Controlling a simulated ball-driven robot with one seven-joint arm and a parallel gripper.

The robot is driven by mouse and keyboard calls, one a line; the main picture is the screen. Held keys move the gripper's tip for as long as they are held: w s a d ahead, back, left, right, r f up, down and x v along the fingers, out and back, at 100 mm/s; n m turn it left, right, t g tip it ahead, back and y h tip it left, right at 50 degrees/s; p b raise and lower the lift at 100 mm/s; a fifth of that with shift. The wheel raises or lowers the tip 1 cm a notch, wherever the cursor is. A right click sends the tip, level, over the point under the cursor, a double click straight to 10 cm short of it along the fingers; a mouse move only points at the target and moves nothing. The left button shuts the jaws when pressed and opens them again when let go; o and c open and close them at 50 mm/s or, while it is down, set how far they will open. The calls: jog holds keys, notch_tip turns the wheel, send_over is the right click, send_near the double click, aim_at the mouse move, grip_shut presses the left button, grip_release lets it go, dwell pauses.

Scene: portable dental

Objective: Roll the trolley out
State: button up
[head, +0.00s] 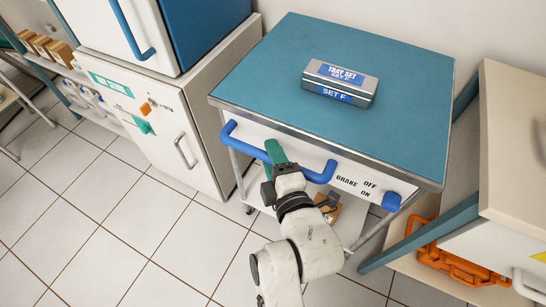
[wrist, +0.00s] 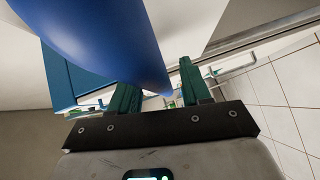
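The trolley has a blue top (head: 290,55), a white front and a blue handle (head: 318,174) along its front edge. It stands between a white cabinet and a beige unit. A blue brake lever (head: 391,201) sits at the front right corner beside the words BRAKE, OFF and ON; I cannot tell its setting. My gripper (head: 275,152) is at the middle of the handle and hides part of it. In the wrist view, the green fingers (wrist: 157,92) are apart, with the blue handle (wrist: 110,40) reaching between them. A gap shows beside the right finger.
A metal box labelled SET F (head: 340,84) lies on the trolley top. The white cabinet (head: 165,125) stands close on the left, the beige unit (head: 515,150) on the right. Tiled floor (head: 80,215) is clear at left front.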

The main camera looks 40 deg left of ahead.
grip_shut()
jog(key=shift+s, duration=0.1)
dwell(0.4)
